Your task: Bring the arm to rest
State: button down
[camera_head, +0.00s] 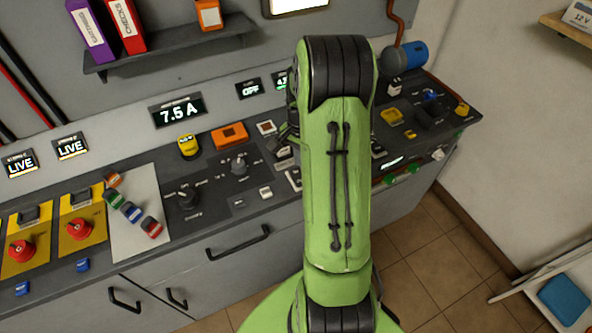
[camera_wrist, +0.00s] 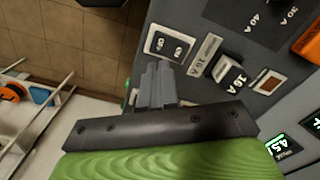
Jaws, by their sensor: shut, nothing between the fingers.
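My green arm (camera_head: 337,190) reaches up across the middle of the head view, over the grey control console (camera_head: 262,208). In the head view my gripper is mostly hidden behind the arm. In the wrist view my gripper (camera_wrist: 158,68) shows as grey fingers close together, shut and empty.
A shelf (camera_head: 170,52) with binders hangs above. A white rack (camera_head: 545,270) stands at right. Tiled floor (camera_head: 430,255) is open between.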

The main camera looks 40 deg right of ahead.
jog(key=s+a+r+n+t+h, duration=0.1)
jog(key=s+a+r+n+t, duration=0.25)
jog(key=a+r+n, duration=0.8)
jog(key=s+a+r+n+t, duration=0.1)
jog(key=s+a+r+n, duration=0.1)
jog(key=s+a, duration=0.3)
jog(key=s+a+r+n+t+y, duration=0.1)
jog(key=s+a+r, duration=0.4)
jog(key=s+a, duration=0.1)
jog(key=shift+s+a+r+n, duration=0.15)
jog(key=shift+s+a+n, duration=0.2)
jog(key=shift+s, duration=0.25)
